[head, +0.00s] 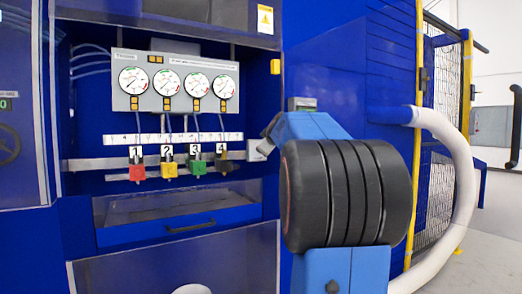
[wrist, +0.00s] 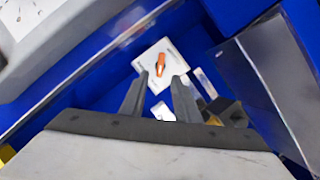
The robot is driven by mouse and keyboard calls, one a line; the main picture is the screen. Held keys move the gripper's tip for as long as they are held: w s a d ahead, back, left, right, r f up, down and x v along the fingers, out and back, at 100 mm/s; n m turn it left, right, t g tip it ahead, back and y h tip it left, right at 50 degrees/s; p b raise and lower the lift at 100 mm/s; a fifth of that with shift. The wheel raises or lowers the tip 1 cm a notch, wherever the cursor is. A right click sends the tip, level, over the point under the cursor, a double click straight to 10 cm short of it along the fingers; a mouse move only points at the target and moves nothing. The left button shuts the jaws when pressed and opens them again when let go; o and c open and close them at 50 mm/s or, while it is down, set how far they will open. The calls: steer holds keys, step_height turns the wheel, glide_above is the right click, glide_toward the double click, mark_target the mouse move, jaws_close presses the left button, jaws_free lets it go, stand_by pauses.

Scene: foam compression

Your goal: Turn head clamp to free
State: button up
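An orange knob (wrist: 160,65) sits on a white plate (wrist: 149,58) in the wrist view; it appears to be the head clamp switch, but the lettering is too small to read. The knob's long side runs nearly up and down in that picture, while the plate looks tilted. My gripper (wrist: 160,84) is open, its two grey fingers pointing toward the knob with a gap between them. The knob shows beyond the fingertips and nothing is held. In the head view, a pale box (head: 260,149) right of the valves is partly behind my arm, and the knob cannot be made out.
A gauge panel (head: 150,104) hangs above red (head: 137,172), yellow (head: 168,169), green (head: 199,167) and black (head: 226,165) valves on a rail. A blue drawer (head: 178,217) lies below. A white hose (head: 462,190) curves at the right.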

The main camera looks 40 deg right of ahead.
steer(key=x, duration=0.6)
steer(key=shift+w, duration=0.2)
steer(key=shift+d, duration=0.1)
jaws_close()
